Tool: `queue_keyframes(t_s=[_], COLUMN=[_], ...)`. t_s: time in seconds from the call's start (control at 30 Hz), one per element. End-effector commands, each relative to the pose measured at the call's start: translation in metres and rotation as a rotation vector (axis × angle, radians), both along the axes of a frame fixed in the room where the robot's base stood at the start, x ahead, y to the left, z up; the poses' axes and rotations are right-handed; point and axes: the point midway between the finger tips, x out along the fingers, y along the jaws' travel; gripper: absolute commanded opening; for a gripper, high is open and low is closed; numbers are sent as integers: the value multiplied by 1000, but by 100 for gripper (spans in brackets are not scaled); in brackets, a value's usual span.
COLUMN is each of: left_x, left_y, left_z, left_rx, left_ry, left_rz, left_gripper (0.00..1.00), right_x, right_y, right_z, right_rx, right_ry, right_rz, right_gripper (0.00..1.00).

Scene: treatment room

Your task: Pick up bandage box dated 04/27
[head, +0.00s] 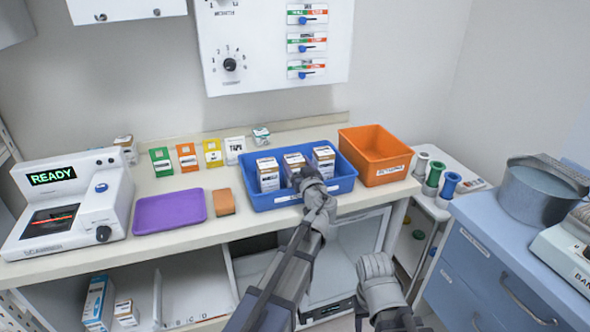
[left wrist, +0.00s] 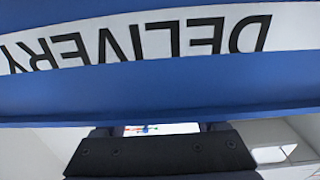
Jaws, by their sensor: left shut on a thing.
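Three white-and-brown bandage boxes stand in a row in the blue delivery bin (head: 343,184): a left box (head: 268,178), a middle box (head: 292,161) and a right box (head: 324,161). Their dates are too small to read. My left gripper (head: 303,178) reaches over the bin's front rim and is shut on the middle box, partly hiding it. The left wrist view shows the bin's DELIVERY label (left wrist: 150,40) upside down and close; the held box is not clear there.
An orange bin (head: 374,145) stands right of the blue bin. An orange-brown block (head: 223,202) and a purple tray (head: 170,211) lie to its left, beside a white READY machine (head: 75,205). Several coloured cartons stand behind. A metal pot (head: 543,190) sits on the blue cabinet.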

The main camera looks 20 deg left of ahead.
Motion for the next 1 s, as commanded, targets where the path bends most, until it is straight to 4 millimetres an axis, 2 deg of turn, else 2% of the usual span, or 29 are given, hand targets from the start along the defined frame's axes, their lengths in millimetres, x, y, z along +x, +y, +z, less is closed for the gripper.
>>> queue_keyframes(t_s=[0.27,0.47,0.8,1.0], left_x=[0,0,0,0], left_y=[0,0,0,0], left_z=[12,37,90,101], left_rx=[0,0,0,0], left_ry=[0,0,0,0], left_rz=[0,0,0,0], left_gripper=[13,13,13,13], right_x=[0,0,0,0], right_y=[0,0,0,0], right_z=[12,37,90,101], right_rx=[0,0,0,0], right_ry=[0,0,0,0], right_rz=[0,0,-1,-1], right_gripper=[50,50,50,50])
